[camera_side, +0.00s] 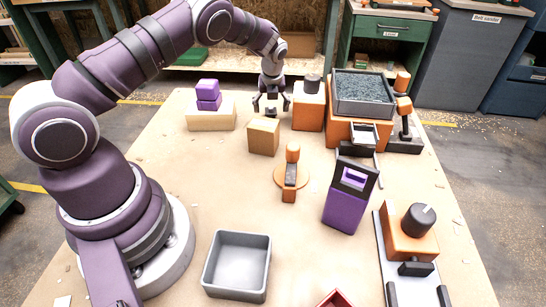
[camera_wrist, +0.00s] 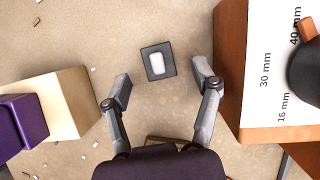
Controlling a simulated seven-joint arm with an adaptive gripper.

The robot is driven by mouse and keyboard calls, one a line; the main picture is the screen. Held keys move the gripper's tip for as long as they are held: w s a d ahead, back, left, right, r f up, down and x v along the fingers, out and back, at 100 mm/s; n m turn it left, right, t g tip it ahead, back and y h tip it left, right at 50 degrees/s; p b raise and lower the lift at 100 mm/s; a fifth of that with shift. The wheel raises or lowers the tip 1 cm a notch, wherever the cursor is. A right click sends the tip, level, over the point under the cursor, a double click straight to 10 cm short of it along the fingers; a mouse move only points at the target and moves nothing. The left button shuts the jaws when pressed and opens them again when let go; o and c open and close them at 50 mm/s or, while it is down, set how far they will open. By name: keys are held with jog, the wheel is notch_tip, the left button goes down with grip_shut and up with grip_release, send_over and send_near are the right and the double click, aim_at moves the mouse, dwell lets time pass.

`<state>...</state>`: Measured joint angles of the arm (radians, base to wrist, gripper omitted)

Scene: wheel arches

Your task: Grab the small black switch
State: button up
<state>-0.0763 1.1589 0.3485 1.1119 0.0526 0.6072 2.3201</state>
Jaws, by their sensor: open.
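The small black switch (camera_wrist: 157,61) lies flat on the table in the wrist view, a dark square with a whitish rocker on top. My gripper (camera_wrist: 163,80) is open and empty, with one finger on each side of the switch's line and the switch a little beyond the fingertips. In the side view my gripper (camera_side: 271,104) points down near the far end of the table. I cannot make out the switch in the side view. The exact height of the fingertips above it is hard to tell.
An orange box with a dark knob (camera_side: 308,113) stands close right of my gripper. A pale block (camera_side: 210,118) with purple blocks on it stands to the left. A wooden block (camera_side: 263,137) stands in front. A grey tray (camera_side: 239,262) sits near the front.

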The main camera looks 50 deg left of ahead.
jog(key=shift+w+a+f, duration=0.1)
jog(key=shift+a+f, duration=0.1)
jog(key=shift+f, duration=0.5)
jog(key=c, duration=0.9)
